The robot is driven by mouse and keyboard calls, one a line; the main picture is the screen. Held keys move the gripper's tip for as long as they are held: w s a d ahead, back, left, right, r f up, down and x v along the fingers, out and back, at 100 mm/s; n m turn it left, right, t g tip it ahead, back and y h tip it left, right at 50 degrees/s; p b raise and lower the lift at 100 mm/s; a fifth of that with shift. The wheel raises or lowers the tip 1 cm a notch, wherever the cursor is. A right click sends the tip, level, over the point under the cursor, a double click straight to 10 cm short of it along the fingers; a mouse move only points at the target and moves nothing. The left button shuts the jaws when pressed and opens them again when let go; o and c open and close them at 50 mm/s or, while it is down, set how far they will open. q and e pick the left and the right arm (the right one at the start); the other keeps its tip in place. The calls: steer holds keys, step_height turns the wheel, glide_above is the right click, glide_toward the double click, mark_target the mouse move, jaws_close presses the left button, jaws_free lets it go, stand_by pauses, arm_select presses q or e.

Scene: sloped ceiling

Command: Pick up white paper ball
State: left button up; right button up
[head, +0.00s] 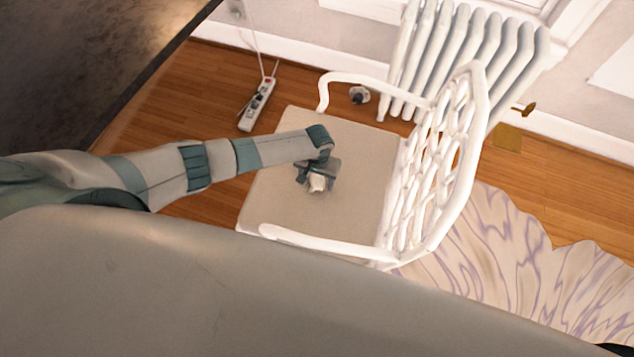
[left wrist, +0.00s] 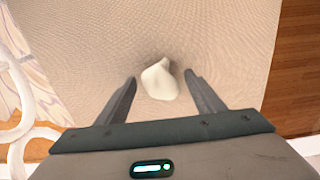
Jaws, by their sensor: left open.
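The white paper ball (head: 317,183) lies on the beige seat (head: 345,217) of a white chair. In the left wrist view the paper ball (left wrist: 160,80) sits between the two fingertips, slightly beyond them, with a gap on each side. My left gripper (head: 318,178) is open above the seat at the ball; it also shows in the left wrist view (left wrist: 161,76). Whether the fingers touch the seat cannot be told. My right gripper is not in view.
The chair has white armrests (head: 335,240) and a lattice back (head: 440,165) right of my gripper. A white radiator (head: 470,50) stands behind it. A power strip (head: 257,103) lies on the wooden floor, and a pale patterned rug (head: 500,265) lies at the right.

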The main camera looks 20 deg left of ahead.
mark_target(320, 182)
arm_select(q)
steer(key=c, duration=1)
steer(key=shift+r, duration=0.2)
